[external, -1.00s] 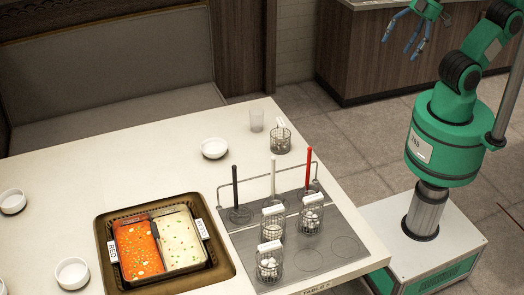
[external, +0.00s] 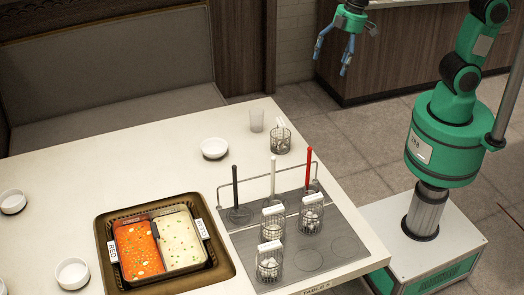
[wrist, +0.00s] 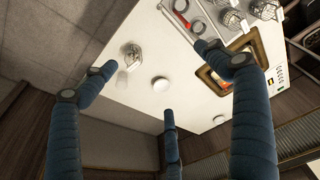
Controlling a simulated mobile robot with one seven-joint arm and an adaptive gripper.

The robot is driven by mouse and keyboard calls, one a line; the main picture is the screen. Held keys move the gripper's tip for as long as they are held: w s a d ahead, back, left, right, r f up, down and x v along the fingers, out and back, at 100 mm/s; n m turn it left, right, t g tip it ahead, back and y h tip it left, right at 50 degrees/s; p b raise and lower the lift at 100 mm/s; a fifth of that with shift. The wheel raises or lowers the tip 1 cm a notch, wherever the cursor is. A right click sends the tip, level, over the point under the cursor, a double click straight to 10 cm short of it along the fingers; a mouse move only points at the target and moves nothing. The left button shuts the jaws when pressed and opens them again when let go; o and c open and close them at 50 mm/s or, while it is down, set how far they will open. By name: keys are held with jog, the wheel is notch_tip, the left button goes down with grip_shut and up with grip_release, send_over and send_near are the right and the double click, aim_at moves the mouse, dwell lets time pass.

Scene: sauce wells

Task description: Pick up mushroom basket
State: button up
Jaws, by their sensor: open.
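Several wire baskets with white handles and pale pieces stand on the table; I cannot tell for sure which holds mushrooms. One basket (external: 280,141) stands alone near the table's back right edge, beside a clear cup; it also shows in the wrist view (wrist: 132,55). Three more are on the grey panel: one in the middle (external: 273,224), one to its right (external: 311,217) and one in front (external: 269,265). My gripper (external: 332,62) is open and empty, high above and beyond the table's back right edge. Its spread fingers show in the wrist view (wrist: 150,80).
A clear cup (external: 256,120) and a white bowl (external: 214,148) are left of the lone basket. Three upright handles, black (external: 235,187), white (external: 273,177) and red (external: 308,168), stand by a rack. A split soup pan (external: 163,243) sits at left.

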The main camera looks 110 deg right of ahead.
jog(key=w+d+f+g, duration=0.2)
jog(key=w+d+f, duration=0.6)
jog(key=d+f, duration=0.3)
jog(key=g, duration=0.1)
send_over(281, 133)
jog(key=shift+m+y, duration=0.3)
jog(key=shift+m, duration=0.1)
notch_tip(281, 133, down, 16)
jog(key=shift+w+d+r, duration=0.1)
jog(key=shift+w, duration=0.05)
jog(key=shift+f, duration=0.2)
jog(key=shift+f+b, duration=0.85)
jog(key=shift+f, duration=3.45)
jog(key=shift+f, duration=0.1)
jog(key=shift+f+b, duration=0.65)
jog(key=shift+f, duration=1.85)
